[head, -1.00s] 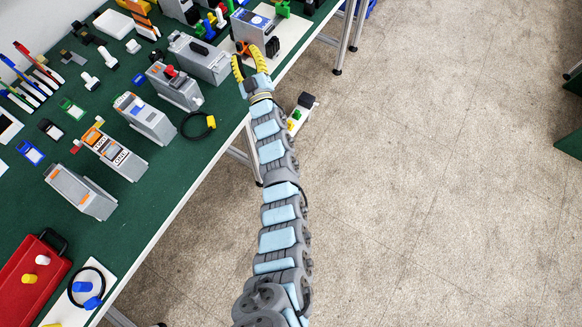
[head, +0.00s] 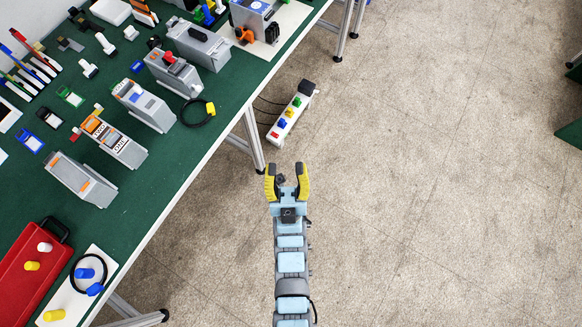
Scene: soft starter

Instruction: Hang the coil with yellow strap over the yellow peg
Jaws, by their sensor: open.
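The coil with yellow strap (head: 184,117) is a black cable loop lying on the green table near its front edge, its yellow strap on the right side. A yellow peg (head: 54,315) stands on the white board at the bottom left. My gripper (head: 287,172) has yellow fingers spread open and empty. It is off the table, over the floor, to the right of and lower in the picture than the coil.
A coil with blue strap (head: 88,275) is around the blue peg on the white board (head: 94,259). Several grey modules (head: 146,104) stand on the table (head: 146,199) behind the coil. A power strip (head: 290,117) lies on the floor.

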